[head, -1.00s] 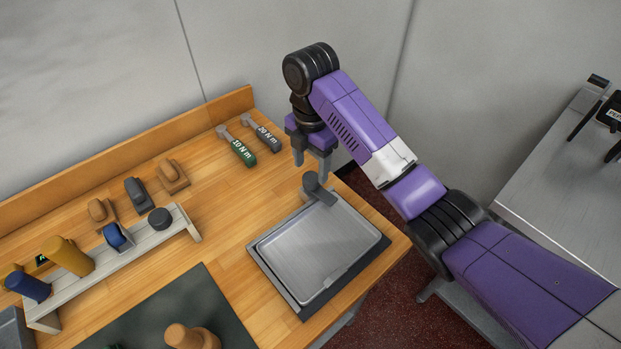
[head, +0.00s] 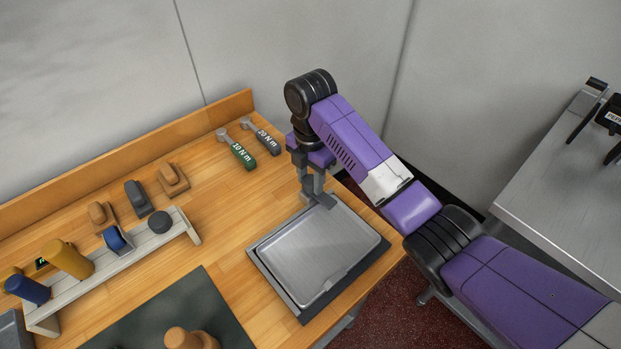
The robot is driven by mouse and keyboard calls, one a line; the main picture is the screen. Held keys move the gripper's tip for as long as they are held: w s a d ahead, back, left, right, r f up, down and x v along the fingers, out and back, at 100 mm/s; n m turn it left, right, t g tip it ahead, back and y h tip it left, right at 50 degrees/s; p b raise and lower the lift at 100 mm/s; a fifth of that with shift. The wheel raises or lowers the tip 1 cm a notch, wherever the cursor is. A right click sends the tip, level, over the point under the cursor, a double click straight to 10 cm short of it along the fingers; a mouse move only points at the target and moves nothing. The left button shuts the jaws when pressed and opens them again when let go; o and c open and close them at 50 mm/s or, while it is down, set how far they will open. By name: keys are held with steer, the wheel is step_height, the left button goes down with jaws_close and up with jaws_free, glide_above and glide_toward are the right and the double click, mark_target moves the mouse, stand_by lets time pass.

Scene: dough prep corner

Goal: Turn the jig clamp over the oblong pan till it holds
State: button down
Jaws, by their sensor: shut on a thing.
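The oblong pan (head: 318,250) is a shallow silver pan lying in a dark jig (head: 271,277) near the right end of the wooden bench. The grey jig clamp (head: 327,200) is at the pan's far edge, with its arm reaching over the rim. My gripper (head: 315,192) points down at the clamp and is shut on its upper part, which the fingers mostly hide. Whether the clamp's arm presses on the pan cannot be told.
A green-handled 10 Nm tool (head: 241,153) and a grey 20 Nm tool (head: 266,141) lie behind. A raised rack (head: 140,249) with rollers stands left. A dark mat (head: 180,318) lies in front. A steel table (head: 563,190) stands at right.

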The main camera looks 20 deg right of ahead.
mark_target(310, 180)
steer(key=shift+r, duration=0.1)
steer(key=shift+m+p, duration=0.5)
steer(key=shift+p, duration=0.15)
steer(key=c, duration=0.9)
jaws_free()
step_height(310, 180, up, 8)
steer(key=shift+f+p, duration=0.15)
steer(key=shift+p, duration=0.4)
